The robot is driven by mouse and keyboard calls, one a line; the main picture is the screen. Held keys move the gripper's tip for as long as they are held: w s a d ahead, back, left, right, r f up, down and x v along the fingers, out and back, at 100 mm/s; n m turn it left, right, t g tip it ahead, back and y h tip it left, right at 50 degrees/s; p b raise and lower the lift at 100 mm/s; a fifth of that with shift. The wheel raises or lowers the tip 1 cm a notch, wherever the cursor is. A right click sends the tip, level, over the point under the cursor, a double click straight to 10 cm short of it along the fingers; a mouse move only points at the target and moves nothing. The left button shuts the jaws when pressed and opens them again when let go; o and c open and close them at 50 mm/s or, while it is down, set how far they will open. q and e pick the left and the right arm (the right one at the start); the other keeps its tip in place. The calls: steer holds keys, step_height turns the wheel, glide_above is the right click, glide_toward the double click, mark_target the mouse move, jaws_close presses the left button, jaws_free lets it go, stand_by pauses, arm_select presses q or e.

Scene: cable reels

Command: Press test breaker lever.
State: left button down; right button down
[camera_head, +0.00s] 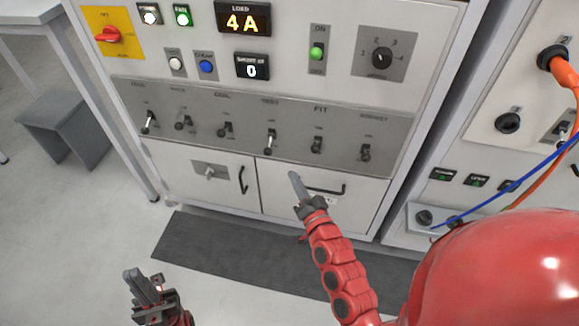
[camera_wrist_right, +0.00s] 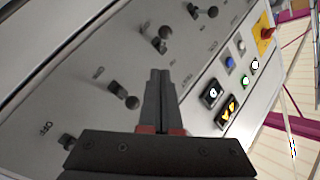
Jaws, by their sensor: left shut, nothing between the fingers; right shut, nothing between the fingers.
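The lever under the label TEST (camera_head: 270,142) is a small dark toggle with a pale tip on the grey switch strip of the cabinet. My right gripper (camera_head: 293,175) is shut and empty, below and right of that lever in the head view, in front of the lower cabinet doors. In the right wrist view its closed fingers (camera_wrist_right: 160,72) point over the strip between several toggles, apart from the nearest one (camera_wrist_right: 123,96); which of them is the test lever I cannot tell. My left gripper (camera_head: 140,285) is shut and empty, low over the floor at the left.
Other toggles line the strip, such as the one under FIT (camera_head: 317,145). Above are a load display (camera_head: 243,18), a rotary knob (camera_head: 382,57) and a red switch (camera_head: 108,34). A drawer handle (camera_head: 327,190) is near my right gripper. A second cabinet with cables stands right.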

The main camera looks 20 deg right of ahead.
steer(key=s, duration=0.3)
steer(key=shift+s+d, duration=0.1)
steer(key=shift+s, duration=0.15)
